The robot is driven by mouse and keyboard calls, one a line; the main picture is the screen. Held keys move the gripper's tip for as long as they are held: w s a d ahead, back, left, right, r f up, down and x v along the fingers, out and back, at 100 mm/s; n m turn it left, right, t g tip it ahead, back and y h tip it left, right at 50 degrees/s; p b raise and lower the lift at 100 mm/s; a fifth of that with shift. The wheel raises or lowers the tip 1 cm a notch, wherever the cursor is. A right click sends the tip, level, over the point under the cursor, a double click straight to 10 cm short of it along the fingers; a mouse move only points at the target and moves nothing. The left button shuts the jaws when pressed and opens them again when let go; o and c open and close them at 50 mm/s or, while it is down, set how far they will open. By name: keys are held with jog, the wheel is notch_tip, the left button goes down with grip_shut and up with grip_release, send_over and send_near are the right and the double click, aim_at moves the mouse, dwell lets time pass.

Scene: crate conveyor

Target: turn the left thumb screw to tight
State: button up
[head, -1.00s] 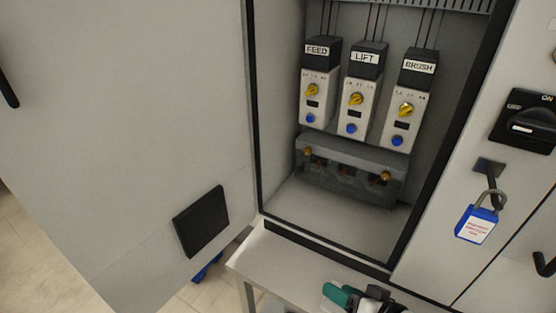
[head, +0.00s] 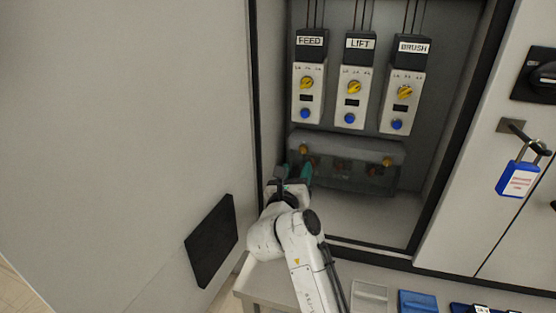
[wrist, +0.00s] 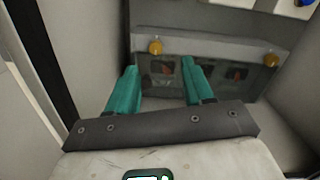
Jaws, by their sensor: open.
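The left thumb screw (head: 303,149) is a small brass-yellow knob at the upper left of a clear cover (head: 345,172) low in the cabinet. In the wrist view the left thumb screw (wrist: 155,47) shows just above and between my fingertips, and the right thumb screw (wrist: 271,60) sits further right. The right thumb screw also shows in the head view (head: 387,161). My gripper (head: 293,174) has teal fingers and is open and empty, in front of the cover's left end. In the wrist view my gripper (wrist: 160,70) points at the cover, apart from the screw as far as I can tell.
Three modules, FEED (head: 308,92), LIFT (head: 352,97) and BRUSH (head: 402,101), with yellow knobs and blue buttons, hang above the cover. The open door (head: 130,130) stands close on the left. A blue padlock (head: 518,178) hangs right. Trays lie on the shelf below.

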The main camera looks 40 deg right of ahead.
aim_at(302, 151)
jog(key=shift+m+g, duration=0.3)
jog(key=shift+g, duration=0.1)
jog(key=x, duration=0.7)
jog(key=f+x, duration=0.1)
jog(key=x, duration=0.2)
jog(key=shift+w, duration=0.6)
grip_shut()
